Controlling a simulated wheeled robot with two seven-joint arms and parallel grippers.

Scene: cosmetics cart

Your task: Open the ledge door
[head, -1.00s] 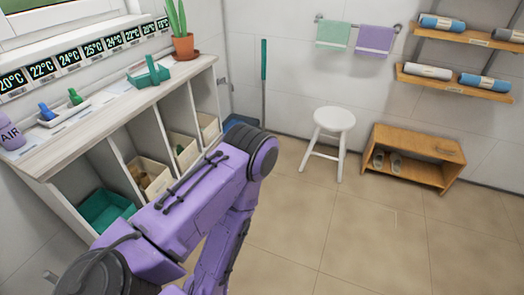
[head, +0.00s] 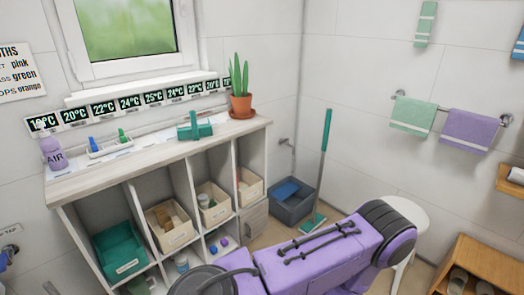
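The ledge (head: 150,168) is a shelf unit with a pale wood top along the window wall, with open cubbies below. A small closed-looking grey door panel (head: 254,221) sits at its right end, below a cream bin. A purple arm of mine crosses the bottom of the head view and hides part of the unit's lower right and the floor. Neither of my grippers shows in the head view.
A blue-grey bucket (head: 291,207) and a green-handled mop (head: 323,160) stand right of the ledge. A white stool (head: 414,216) is partly behind my arm. A wooden shoe rack (head: 487,262) is at lower right. A potted plant (head: 241,103) stands on the ledge.

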